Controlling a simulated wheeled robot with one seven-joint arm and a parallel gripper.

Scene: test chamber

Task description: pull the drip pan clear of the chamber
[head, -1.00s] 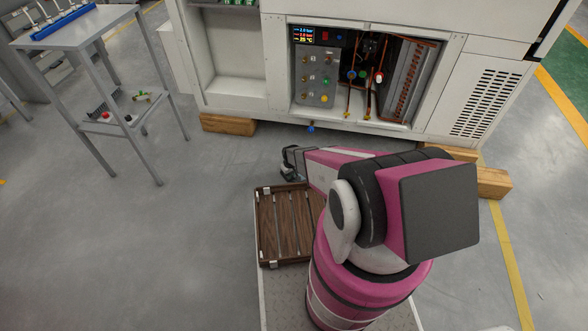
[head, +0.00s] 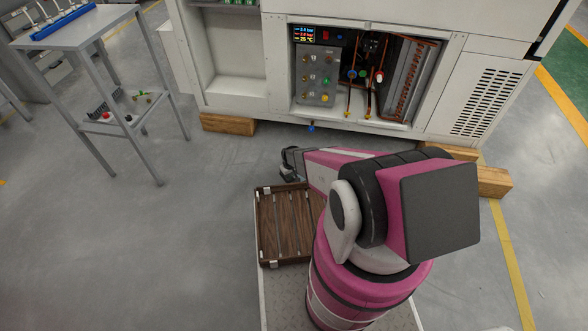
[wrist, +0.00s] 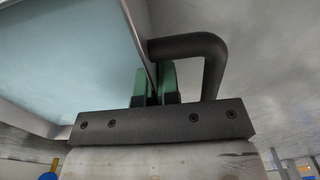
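My gripper (head: 290,165) is low over the floor in front of the white chamber (head: 235,88), partly hidden by my arm in the head view. In the wrist view, its green fingertips (wrist: 155,85) stand close on both sides of a thin upright wall and appear shut on it. The wall edges a pale blue, metal-rimmed tray shape (wrist: 70,45), which looks like the drip pan. A dark bent handle (wrist: 190,45) runs from that wall, right of the fingers. I cannot make out the pan in the head view.
A brown slatted wooden tray (head: 262,232) lies on my base. Wooden blocks (head: 228,124) support the chamber. A grey table (head: 75,35) with a lower shelf stands left. A blue knob (head: 311,128) hangs under the open bay. The floor (head: 190,220) at left is clear.

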